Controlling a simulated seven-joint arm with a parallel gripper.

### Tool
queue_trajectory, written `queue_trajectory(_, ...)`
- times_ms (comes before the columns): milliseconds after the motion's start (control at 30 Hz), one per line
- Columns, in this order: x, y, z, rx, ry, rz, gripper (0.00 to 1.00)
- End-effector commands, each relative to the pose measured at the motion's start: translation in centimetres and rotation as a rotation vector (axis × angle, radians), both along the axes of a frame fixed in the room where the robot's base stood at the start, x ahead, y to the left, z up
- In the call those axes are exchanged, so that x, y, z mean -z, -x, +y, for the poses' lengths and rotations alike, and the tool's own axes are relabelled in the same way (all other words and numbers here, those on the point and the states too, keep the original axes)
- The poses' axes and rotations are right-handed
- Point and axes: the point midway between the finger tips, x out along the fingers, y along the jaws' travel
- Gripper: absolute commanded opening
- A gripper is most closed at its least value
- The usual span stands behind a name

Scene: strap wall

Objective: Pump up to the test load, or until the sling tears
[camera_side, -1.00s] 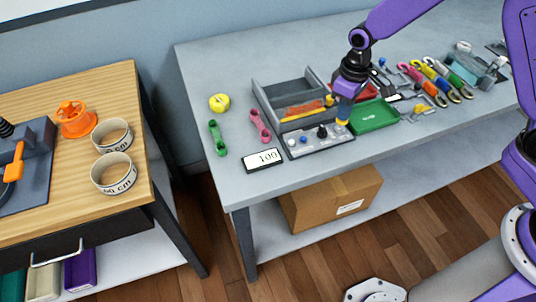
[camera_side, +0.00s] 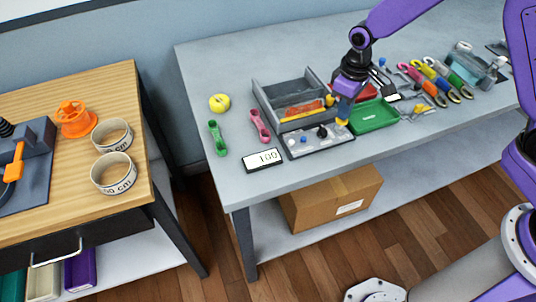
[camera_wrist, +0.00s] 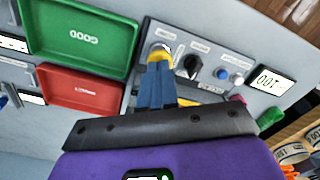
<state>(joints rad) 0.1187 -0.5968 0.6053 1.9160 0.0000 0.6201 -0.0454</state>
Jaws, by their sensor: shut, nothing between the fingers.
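The grey test bench (camera_side: 292,92) is an open-topped trough on the table. An orange sling (camera_side: 303,109) lies inside it, partly hidden by the front wall. The control panel (camera_side: 315,146) in front has a black knob (camera_wrist: 192,66), a blue button (camera_wrist: 222,73) and a pale button (camera_wrist: 237,79). The white display (camera_side: 263,159) reads about 100, its last digit unclear; it also shows in the wrist view (camera_wrist: 272,80). My gripper (camera_side: 342,117) is shut and empty, its tips at the yellow-ringed control (camera_wrist: 160,50) at the panel's end. I cannot tell whether they press it.
A green tray (camera_side: 375,115) and a red tray (camera_wrist: 82,88) stand beside the panel. Pink (camera_side: 259,126) and green (camera_side: 218,138) links and a yellow roll (camera_side: 219,102) lie left of the bench. Several coloured slings (camera_side: 440,82) lie to the right.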

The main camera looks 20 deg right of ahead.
Motion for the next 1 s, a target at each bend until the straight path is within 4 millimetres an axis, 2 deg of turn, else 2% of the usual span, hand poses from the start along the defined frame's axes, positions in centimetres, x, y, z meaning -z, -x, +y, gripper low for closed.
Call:
queue_trajectory(633, -5.0, 0.0, 0.0, 0.0, -0.001, -0.002, 0.0)
queue_trajectory(1000, -5.7, 0.0, 0.0, 0.0, 0.0, 0.0, 0.0)
